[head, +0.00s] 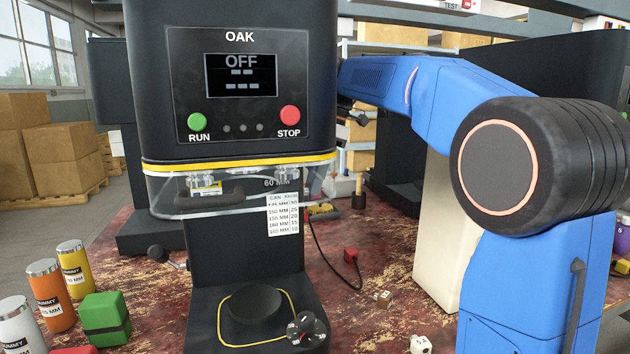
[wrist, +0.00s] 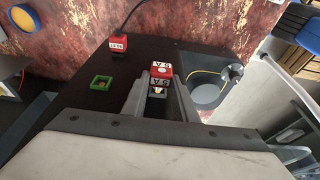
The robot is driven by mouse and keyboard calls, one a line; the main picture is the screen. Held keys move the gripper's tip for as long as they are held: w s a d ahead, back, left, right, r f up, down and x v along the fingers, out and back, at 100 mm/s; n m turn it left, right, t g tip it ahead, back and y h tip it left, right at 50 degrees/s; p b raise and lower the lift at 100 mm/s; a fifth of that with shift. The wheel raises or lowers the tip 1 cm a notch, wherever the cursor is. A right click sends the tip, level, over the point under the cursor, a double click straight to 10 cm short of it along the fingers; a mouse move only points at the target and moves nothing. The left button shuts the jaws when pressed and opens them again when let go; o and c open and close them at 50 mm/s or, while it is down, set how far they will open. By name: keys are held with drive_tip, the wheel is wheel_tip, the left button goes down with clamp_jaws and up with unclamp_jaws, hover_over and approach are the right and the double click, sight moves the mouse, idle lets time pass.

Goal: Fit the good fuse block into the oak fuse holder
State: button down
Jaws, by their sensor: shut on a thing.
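In the wrist view my gripper (wrist: 160,91) is shut on a small red block (wrist: 161,71) with white-and-black faces marked 5 A. The block sits between the two grey fingertips, over a black surface. A green square frame with a dark opening (wrist: 101,83), which looks like the fuse holder, lies to the left of the gripper, apart from the held block. The OAK machine (head: 239,90) stands in the middle of the head view, its screen reading OFF. My arm reaches behind its right side, so the gripper and held block are hidden there.
Another red block with a white label (wrist: 119,47) is on the black surface, beyond the green frame. A clear guard (head: 235,195) hangs below the OAK head. Coloured cylinders (head: 75,268) and a green block (head: 104,318) stand at the left. A red plug (head: 351,256) lies on the worn table.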

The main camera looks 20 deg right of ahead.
drive_tip(key=shift+a, duration=0.45)
drive_tip(key=c, duration=1.3)
unclamp_jaws()
drive_tip(key=shift+c, duration=0.2)
drive_tip(key=v, duration=1.2)
drive_tip(key=shift+s, duration=0.1)
